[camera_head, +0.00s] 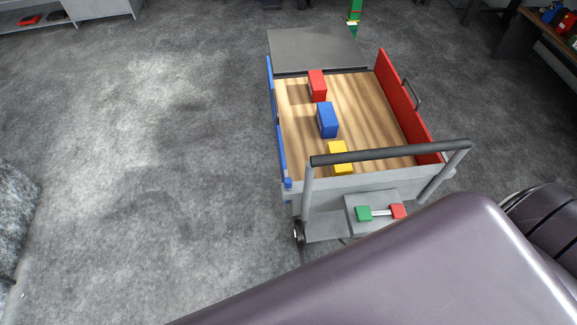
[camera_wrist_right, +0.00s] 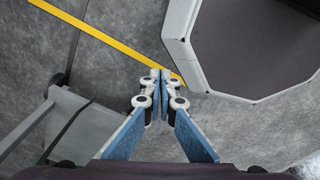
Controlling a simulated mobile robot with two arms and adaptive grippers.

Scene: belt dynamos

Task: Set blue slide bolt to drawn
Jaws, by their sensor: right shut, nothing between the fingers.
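A grey cart with a wooden bed (camera_head: 350,110) stands right of centre in the head view. Its left side has a blue panel (camera_head: 276,125). A small blue piece (camera_head: 287,183) sits at that panel's near lower corner. It may be the blue slide bolt, but it is too small to tell its position. My right gripper (camera_wrist_right: 160,78) shows in the right wrist view, with its fingertips together and nothing between them. It points at the grey floor, apart from any bolt. My left gripper is in no view.
Red (camera_head: 317,85), blue (camera_head: 327,120) and yellow (camera_head: 340,157) blocks lie on the bed. A dark push bar (camera_head: 390,152) spans the near end, above a plate with green (camera_head: 363,213) and red (camera_head: 398,211) ends. My arm covers the lower right. Floor at left is clear.

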